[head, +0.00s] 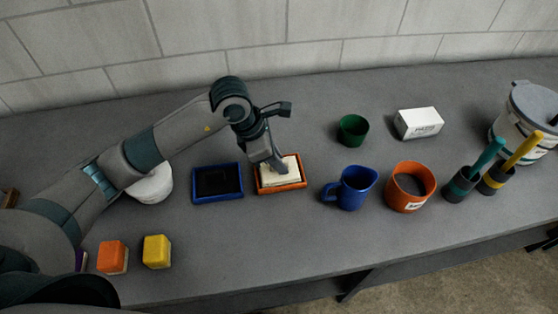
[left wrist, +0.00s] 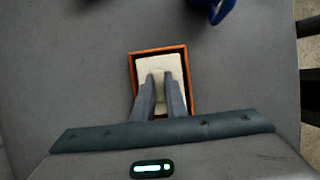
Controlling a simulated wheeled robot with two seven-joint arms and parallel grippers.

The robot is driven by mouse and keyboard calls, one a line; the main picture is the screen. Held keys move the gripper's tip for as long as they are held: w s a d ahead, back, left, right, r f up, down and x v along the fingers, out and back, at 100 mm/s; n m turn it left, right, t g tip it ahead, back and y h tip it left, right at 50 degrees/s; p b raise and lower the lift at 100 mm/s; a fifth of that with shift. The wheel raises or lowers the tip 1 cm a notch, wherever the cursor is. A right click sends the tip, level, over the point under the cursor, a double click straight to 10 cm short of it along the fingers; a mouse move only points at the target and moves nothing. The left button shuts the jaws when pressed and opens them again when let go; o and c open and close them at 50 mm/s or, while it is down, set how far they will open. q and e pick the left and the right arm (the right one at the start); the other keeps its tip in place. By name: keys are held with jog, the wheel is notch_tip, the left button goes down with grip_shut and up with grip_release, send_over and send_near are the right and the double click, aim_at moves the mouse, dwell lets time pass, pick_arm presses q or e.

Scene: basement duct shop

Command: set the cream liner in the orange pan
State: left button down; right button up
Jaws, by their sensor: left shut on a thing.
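The orange pan (head: 281,189) is a shallow rectangular tray on the grey bench, just right of the blue tray. The cream liner (head: 291,173) lies within the pan's rim; whether it rests flat on the bottom I cannot tell. My left gripper (head: 279,168) reaches down over the pan and is shut on the liner. In the left wrist view the two fingers (left wrist: 159,76) meet the cream liner (left wrist: 147,68), and the orange pan's rim (left wrist: 158,49) shows around it. The fingers hide part of the liner and of the pan's near side. My right gripper is not in view.
A blue tray (head: 218,199) with a dark inside sits left of the pan. A blue jug (head: 353,189), an orange pot (head: 408,188) and a green cup (head: 352,130) stand to the right. Orange (head: 111,257) and yellow (head: 157,251) blocks sit front left. The bench in front of the pan is clear.

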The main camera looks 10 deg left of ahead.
aim_at(268, 172)
pick_arm(q)
jog(key=shift+f, duration=0.2)
jog(key=c, duration=1.8)
grip_release()
jog(key=shift+r, duration=0.1)
jog(key=shift+o, duration=0.2)
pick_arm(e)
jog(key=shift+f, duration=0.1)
pick_arm(q)
jog(key=shift+r, duration=0.1)
